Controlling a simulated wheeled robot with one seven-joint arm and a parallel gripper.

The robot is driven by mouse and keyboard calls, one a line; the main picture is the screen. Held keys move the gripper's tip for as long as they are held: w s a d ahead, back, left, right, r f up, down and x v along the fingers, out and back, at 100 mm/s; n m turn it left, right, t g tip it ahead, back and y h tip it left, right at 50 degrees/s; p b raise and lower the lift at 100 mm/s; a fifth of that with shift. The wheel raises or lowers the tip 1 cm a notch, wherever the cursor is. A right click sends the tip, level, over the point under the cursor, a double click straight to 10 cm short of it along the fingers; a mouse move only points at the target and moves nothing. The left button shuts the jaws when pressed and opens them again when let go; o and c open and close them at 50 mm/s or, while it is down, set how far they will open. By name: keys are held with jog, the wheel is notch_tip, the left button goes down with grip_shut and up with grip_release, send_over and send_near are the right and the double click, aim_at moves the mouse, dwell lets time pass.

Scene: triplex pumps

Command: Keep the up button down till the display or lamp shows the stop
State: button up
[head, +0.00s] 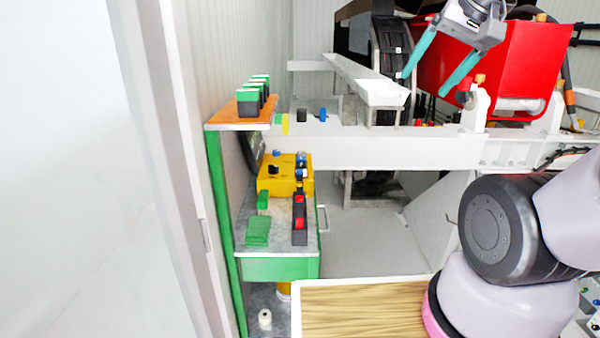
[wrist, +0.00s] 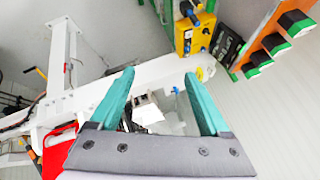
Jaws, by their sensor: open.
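My gripper (head: 424,85) is raised at the upper right of the head view, its two teal fingers spread and nothing between them. The fingers also show in the wrist view (wrist: 160,74). A yellow control box (head: 285,187) with a black knob and small blue controls sits on the green cabinet, well left of and below my gripper. The box also shows at the top of the wrist view (wrist: 182,44). A dark panel (wrist: 228,46) is beside it, its face too small to read. I cannot tell which control is the up button, or make out a lit lamp.
The green cabinet (head: 280,268) has an orange shelf (head: 226,127) with several black-and-green blocks above the box. A white beam (head: 400,152) runs behind, with a red machine (head: 535,60) at the right. A wooden-topped table (head: 360,310) stands in front. Open floor lies between cabinet and arm.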

dwell(0.4)
grip_shut()
dwell(1.6)
